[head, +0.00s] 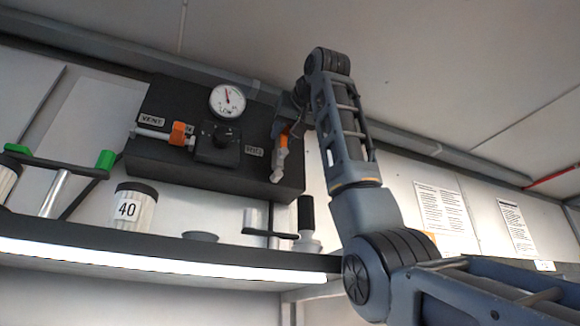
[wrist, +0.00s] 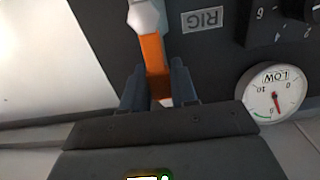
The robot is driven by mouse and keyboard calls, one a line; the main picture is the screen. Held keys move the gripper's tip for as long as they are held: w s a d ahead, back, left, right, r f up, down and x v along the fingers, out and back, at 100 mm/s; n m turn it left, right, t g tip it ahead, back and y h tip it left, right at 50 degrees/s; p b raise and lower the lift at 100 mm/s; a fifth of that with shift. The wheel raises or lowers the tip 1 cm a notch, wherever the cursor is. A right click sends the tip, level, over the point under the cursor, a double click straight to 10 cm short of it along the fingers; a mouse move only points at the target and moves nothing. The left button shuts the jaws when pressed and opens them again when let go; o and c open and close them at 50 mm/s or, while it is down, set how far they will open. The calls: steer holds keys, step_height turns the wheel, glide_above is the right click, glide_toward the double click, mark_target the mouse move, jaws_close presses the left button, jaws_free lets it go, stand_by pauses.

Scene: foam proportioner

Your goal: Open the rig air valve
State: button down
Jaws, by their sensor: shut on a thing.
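The rig air valve has an orange lever (head: 283,142) and a silver fitting (head: 278,168), on the right of a black panel (head: 215,165) by the RIG label (head: 254,151). In the wrist view, the orange lever (wrist: 153,52) runs from the silver fitting (wrist: 146,16) down between my fingers. My gripper (wrist: 159,90) is shut on the lever, with a finger on either side. It also shows in the head view (head: 290,125), partly hidden by my arm.
A round gauge (head: 227,100) and a black knob (head: 226,136) sit left of the valve. The VENT valve's orange handle (head: 178,133) is farther left. A shelf (head: 150,251) below holds a cup marked 40 (head: 131,208) and a black-handled item (head: 306,218).

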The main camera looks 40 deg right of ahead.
steer(key=shift+w, duration=0.1)
stand_by(0.4)
steer(key=c, duration=1)
jaws_free()
steer(key=shift+o, duration=0.2)
steer(key=shift+a, duration=0.1)
steer(key=b+v, duration=0.2)
steer(key=v, duration=0.5)
steer(key=shift+s+b, duration=0.35)
steer(key=shift+s, duration=0.05)
steer(key=shift+a, duration=0.1)
steer(key=shift+s, duration=0.1)
